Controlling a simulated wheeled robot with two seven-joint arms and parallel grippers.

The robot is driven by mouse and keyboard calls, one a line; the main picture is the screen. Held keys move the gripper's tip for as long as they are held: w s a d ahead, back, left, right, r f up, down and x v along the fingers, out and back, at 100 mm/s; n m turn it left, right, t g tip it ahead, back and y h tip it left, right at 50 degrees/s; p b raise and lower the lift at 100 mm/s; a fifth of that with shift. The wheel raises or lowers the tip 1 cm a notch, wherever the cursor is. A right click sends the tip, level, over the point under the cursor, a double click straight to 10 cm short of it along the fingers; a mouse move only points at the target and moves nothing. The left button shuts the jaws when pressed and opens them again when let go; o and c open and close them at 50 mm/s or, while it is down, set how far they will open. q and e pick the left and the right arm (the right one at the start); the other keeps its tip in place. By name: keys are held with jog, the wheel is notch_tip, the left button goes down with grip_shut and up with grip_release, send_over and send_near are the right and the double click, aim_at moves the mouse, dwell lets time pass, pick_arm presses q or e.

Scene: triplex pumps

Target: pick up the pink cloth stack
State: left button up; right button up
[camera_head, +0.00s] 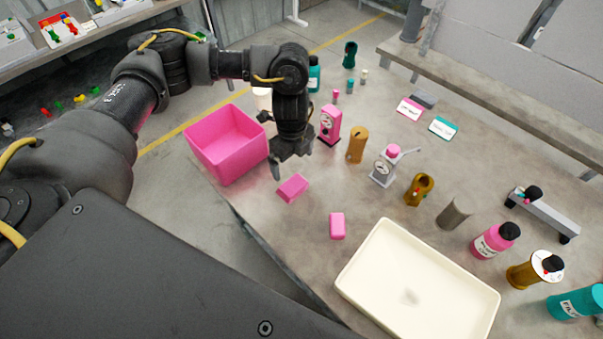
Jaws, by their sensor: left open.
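A small pink folded-looking block, which seems to be the pink cloth stack (292,187), lies on the table near its left edge. A second, similar pink block (337,226) with rounder corners lies nearer the white tray; I cannot be sure which of the two is cloth. My left gripper (290,160) reaches in from the left and points down, just above and behind the first block in the picture. Its jaws are open with nothing seen between them. Whether a fingertip touches the block cannot be told. My right gripper is not in view.
A pink bin (226,145) stands left of my left gripper. A pink device with a dial (330,124) and a brown cylinder (357,145) stand close on its right. A cream tray (357,277) lies at the front. Bottles, including a pink one (492,242), stand at right.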

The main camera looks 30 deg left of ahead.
aim_at(292, 185)
pick_arm(q)
jog(key=s+f, duration=0.2)
jog(key=s, duration=0.1)
jog(key=shift+f, duration=0.35)
jog(key=shift+w+f, duration=0.35)
jog(key=shift+f, duration=0.25)
jog(key=shift+w+f, duration=0.3)
jog(key=shift+f, duration=0.25)
jog(key=shift+w+f, duration=0.15)
jog(key=shift+f, duration=0.35)
notch_tip(292, 185, down, 4)
jog(key=shift+w+r+b, duration=0.15)
jog(key=shift+b, duration=0.25)
jog(key=shift+w+a+f, duration=0.1)
jog(key=shift+f, duration=0.25)
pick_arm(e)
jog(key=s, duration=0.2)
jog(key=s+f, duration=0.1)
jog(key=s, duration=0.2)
pick_arm(q)
jog(key=shift+r, duration=0.1)
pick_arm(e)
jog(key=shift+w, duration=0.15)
pick_arm(q)
jog(key=c, duration=1)
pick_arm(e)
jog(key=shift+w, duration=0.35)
